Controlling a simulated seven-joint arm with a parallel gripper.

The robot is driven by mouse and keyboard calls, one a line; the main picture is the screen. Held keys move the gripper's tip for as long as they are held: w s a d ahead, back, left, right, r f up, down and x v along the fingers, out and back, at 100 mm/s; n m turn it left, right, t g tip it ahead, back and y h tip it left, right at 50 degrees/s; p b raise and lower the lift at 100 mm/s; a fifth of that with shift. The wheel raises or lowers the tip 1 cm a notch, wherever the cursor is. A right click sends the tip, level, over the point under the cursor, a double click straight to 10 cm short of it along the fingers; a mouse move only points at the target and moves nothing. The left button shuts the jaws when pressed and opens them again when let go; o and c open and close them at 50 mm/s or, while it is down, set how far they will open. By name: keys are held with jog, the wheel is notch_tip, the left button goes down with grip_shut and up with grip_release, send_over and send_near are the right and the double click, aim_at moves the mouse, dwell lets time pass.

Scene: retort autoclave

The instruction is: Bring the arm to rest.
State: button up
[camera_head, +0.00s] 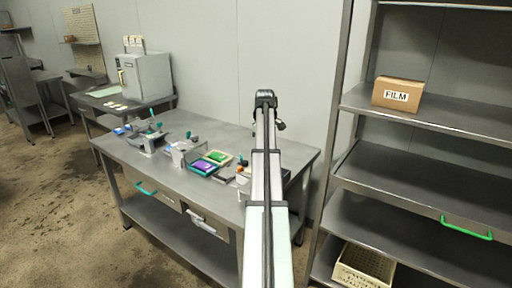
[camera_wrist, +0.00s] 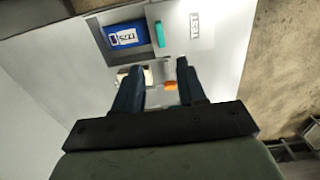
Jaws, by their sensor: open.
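My arm rises from the bottom middle of the head view, over the right part of the steel table (camera_head: 220,130). My gripper cannot be made out in that view. In the wrist view my gripper (camera_wrist: 158,70) is open, its two dark fingers apart with nothing held between them. Beyond the fingers are a blue labelled pack (camera_wrist: 125,37) in a recess, a teal handle (camera_wrist: 160,34) and a small orange piece (camera_wrist: 170,86). A pale object sits partly behind the left finger.
A purple pack (camera_head: 203,166) and a green pack (camera_head: 218,156) lie on the table, with small fixtures to their left. A grey machine (camera_head: 147,75) stands at back left. At right, a shelf rack (camera_head: 430,118) holds a FILM box (camera_head: 397,94) and a pale crate (camera_head: 362,268).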

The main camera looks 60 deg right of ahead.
jog(key=w+a+f+n+t, duration=0.1)
jog(key=w+a+f+t, duration=0.1)
jog(key=w+a+f, duration=0.75)
jog(key=w+a+f+n+t, duration=0.2)
jog(key=w+a, duration=0.5)
jog(key=w, duration=0.7)
jog(key=w+a+f, duration=0.3)
jog(key=a+f, duration=0.4)
jog(key=a, duration=0.2)
jog(key=w+a+f, duration=0.2)
jog(key=a+f, duration=0.5)
jog(key=a, duration=0.1)
jog(key=s+a+f+m+g+y, duration=0.1)
jog(key=s+a+f+g, duration=0.2)
jog(key=s+a+f, duration=0.9)
jog(key=s+a+f+m+g+y, duration=0.1)
jog(key=s+a+f+g, duration=0.1)
jog(key=s+a+f, duration=0.95)
jog(key=s+a+f+g, duration=0.2)
jog(key=s+a+f, duration=0.1)
jog(key=s, duration=0.7)
jog(key=s+a+f+g+h, duration=0.1)
jog(key=s+a+f+g, duration=0.1)
jog(key=s, duration=0.7)
jog(key=s+a+f+m+g+h, duration=0.1)
jog(key=s+a+f, duration=0.3)
jog(key=s, duration=0.6)
jog(key=shift+s+a+f+g, duration=0.3)
jog(key=shift+a+f+g, duration=0.1)
jog(key=shift+f, duration=0.45)
